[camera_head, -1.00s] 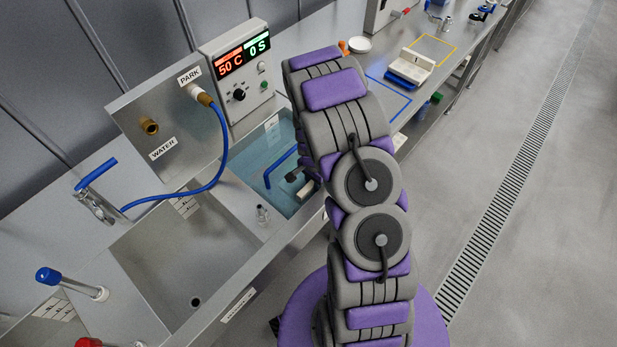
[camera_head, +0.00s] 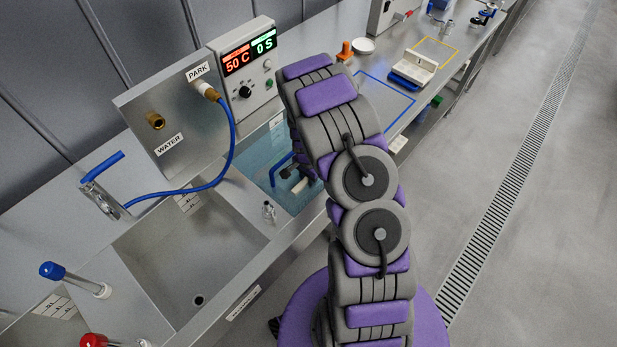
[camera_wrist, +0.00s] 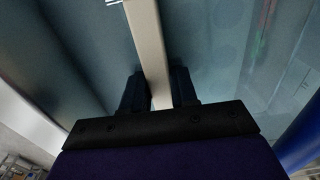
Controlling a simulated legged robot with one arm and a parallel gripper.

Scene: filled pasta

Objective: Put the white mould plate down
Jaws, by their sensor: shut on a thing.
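The white mould plate (camera_wrist: 149,45) shows edge-on in the wrist view as a long pale strip. My gripper (camera_wrist: 158,88) has its two dark fingers on either side of the strip and is shut on it. In the head view a small pale part of the plate (camera_head: 300,186) shows at my gripper, over the water bath (camera_head: 268,162). My arm hides most of the plate and part of the bath. I cannot tell whether the plate touches the water or the bath floor.
A blue rod (camera_head: 281,170) stands beside my gripper at the bath. The control box (camera_head: 249,66) reads 50 C and 0 S. An empty steel sink (camera_head: 187,262) lies nearer. A blue-outlined area (camera_head: 388,101) and a cream-and-blue block (camera_head: 414,68) are on the bench beyond my arm.

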